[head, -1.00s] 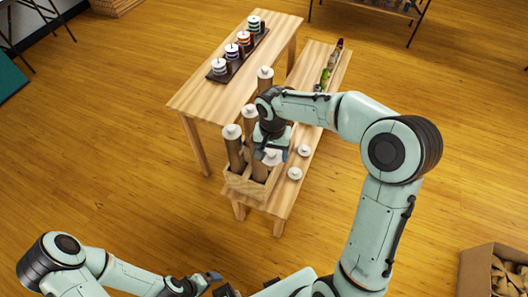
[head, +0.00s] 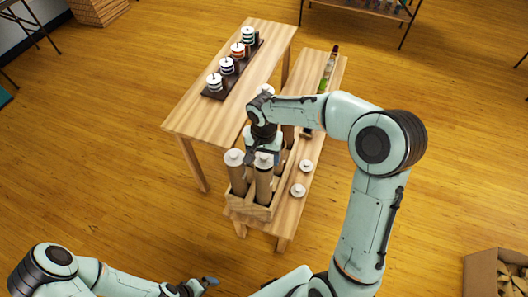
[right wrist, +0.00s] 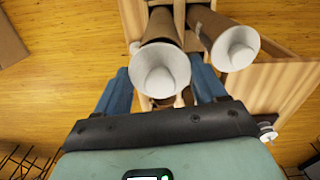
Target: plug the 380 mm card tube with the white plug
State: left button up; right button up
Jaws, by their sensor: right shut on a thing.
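My right gripper (head: 264,156) points down over the wooden crate (head: 262,211). It is shut on a white plug (head: 264,163) with a small knob, at the top of the front-right brown card tube (head: 263,188). In the right wrist view this plug (right wrist: 160,70) shows between the two blue fingers, in line with the tube; whether it is fully seated cannot be told. A second tube (head: 238,182) with a white top stands to its left. Another white top (head: 267,90) shows behind my wrist. My left gripper (head: 208,282) is low in the head view, away from the crate; its jaws are unclear.
Two loose white plugs (head: 306,166) (head: 298,191) lie on the narrow bench (head: 281,220), right of the crate. A larger table (head: 190,115) behind-left holds a dark rack with several striped spools (head: 227,66). A cardboard box (head: 494,270) stands on the floor at right.

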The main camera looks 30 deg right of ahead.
aim_at(264, 156)
notch_tip(264, 156, down, 2)
pick_arm(q)
jog(key=shift+s+f, duration=0.45)
jog(key=shift+f, duration=0.1)
pick_arm(e)
jog(key=shift+w, duration=0.1)
pick_arm(q)
jog(key=shift+s+f+b, duration=0.2)
jog(key=shift+f+b, duration=0.1)
jog(key=shift+b, duration=0.15)
pick_arm(e)
jog(key=shift+r, duration=0.1)
dwell(0.7)
pick_arm(q)
jog(key=shift+s+f+b, duration=0.35)
jog(key=shift+f, duration=0.1)
pick_arm(e)
jog(key=shift+f, duration=0.7)
jog(key=o, duration=0.7)
